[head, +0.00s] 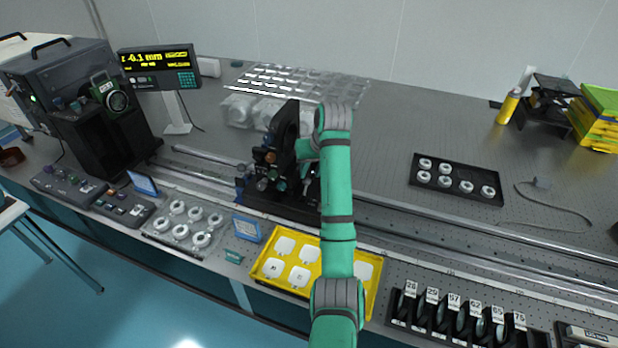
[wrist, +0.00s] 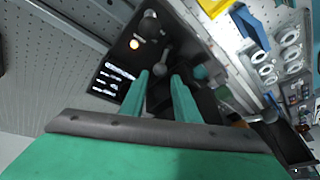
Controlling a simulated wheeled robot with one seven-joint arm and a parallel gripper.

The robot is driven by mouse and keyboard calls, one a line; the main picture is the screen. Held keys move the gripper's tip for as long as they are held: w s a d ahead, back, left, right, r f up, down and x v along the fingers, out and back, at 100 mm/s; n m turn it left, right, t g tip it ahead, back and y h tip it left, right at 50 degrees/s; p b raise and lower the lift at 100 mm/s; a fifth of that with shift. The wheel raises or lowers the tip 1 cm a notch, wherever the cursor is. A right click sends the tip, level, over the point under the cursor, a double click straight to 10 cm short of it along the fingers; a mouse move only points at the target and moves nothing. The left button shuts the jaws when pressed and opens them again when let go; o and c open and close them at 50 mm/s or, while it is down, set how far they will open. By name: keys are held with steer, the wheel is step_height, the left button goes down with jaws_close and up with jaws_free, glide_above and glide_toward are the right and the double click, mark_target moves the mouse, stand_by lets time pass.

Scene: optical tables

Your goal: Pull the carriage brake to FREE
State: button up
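The carriage (head: 284,128) is a dark upright unit with several knobs, standing on the long rail at the middle of the bench. My arm hides part of it in the head view.
A yellow tray (head: 262,273) with white pieces lies in front of the carriage. A black rack (head: 408,320) of numbered discs stands front right, a black tray (head: 457,193) of rings behind it. The display (head: 158,68) reads about -0.1 mm. The rail (head: 440,236) is clear rightward.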

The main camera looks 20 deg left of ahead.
mark_target(307, 179)
steer(key=shift+x, duration=2.5)
jaws_close()
